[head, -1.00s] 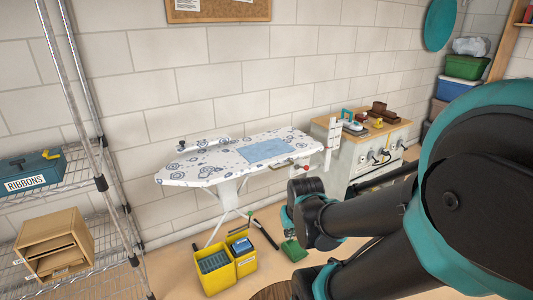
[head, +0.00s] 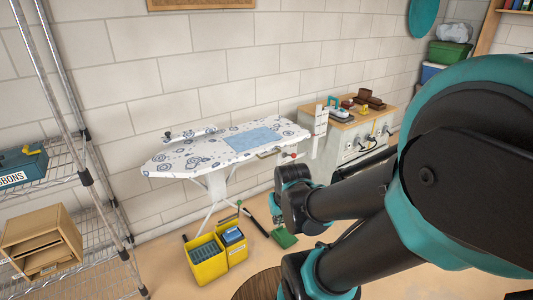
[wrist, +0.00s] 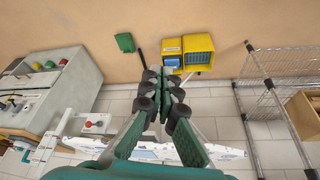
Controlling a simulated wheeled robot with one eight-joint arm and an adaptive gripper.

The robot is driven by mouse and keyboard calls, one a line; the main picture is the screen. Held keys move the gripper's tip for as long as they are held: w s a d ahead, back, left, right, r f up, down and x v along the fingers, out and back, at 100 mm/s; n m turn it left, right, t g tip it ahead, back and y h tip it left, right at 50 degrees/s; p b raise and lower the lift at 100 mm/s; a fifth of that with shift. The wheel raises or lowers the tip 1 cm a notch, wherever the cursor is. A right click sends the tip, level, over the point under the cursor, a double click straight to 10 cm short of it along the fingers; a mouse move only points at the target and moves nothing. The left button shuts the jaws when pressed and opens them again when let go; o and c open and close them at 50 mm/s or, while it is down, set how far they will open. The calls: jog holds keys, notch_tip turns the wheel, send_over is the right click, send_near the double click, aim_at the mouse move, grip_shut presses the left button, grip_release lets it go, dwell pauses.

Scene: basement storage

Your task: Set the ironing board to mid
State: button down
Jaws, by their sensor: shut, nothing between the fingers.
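The ironing board (head: 180,162) stands along the brick wall in the head view, its top level and its white legs spread below. It has a white patterned cover with a folded blue cloth (head: 252,139) on it. A lever with a red knob (head: 293,155) sticks out at its right end, beside a white upright marked plate (head: 320,125). The wrist view shows the red knob (wrist: 88,124) left of my gripper (wrist: 160,74) and the board's edge (wrist: 150,152) behind the fingers. My gripper is shut and empty, apart from the knob; its fingertips are hard to make out in the head view.
Yellow bins (head: 206,262) and a green dustpan (head: 284,238) are on the floor before the board. A cabinet (head: 345,150) with small items on top stands to its right. A wire shelf (head: 75,195) stands at the left. A round brown mat (head: 258,284) lies nearer.

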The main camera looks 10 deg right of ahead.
jog(key=c, duration=1.9)
grip_release()
jog(key=shift+w, duration=0.25)
jog(key=o, duration=0.3)
jog(key=w+r+m+y, duration=0.2)
jog(key=w+m+y, duration=0.1)
jog(key=w, duration=0.7)
jog(key=shift+w+a, duration=0.4)
jog(key=m+t+y, duration=0.7)
jog(key=y, duration=0.1)
send_near(271, 155)
jog(key=shift+t, duration=0.3)
jog(key=x, duration=1)
jog(key=shift+w+d+f, duration=0.1)
jog(key=shift+w+f, duration=0.15)
jog(key=shift+f, duration=0.15)
